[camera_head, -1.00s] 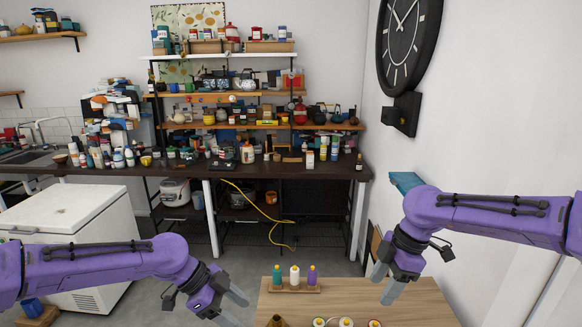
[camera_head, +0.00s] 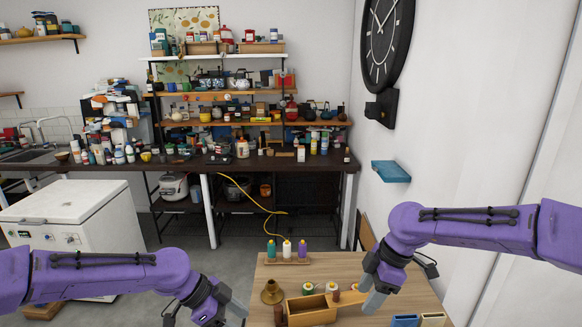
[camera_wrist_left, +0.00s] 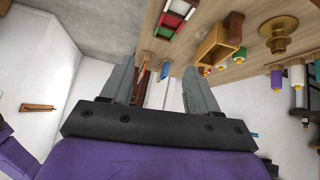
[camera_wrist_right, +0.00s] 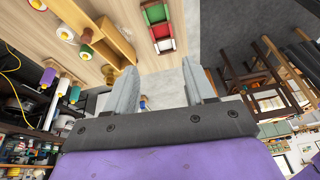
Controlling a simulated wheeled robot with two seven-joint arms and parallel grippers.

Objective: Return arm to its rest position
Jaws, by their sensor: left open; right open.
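My right gripper (camera_head: 371,294) is open and empty in the head view, over the right part of the wooden table. Its two grey fingers stand apart in the right wrist view (camera_wrist_right: 160,68). My left gripper (camera_head: 232,308) is low in the head view, left of the table's edge, and partly cut off by the frame. In the left wrist view its fingers (camera_wrist_left: 160,68) are apart with nothing held. Both purple arms come in bent from the sides, with grippers pointing down and inward.
A white chest freezer (camera_head: 70,205) stands left. A blue wall shelf (camera_head: 391,171) is above my right arm. Cluttered shelves are behind.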

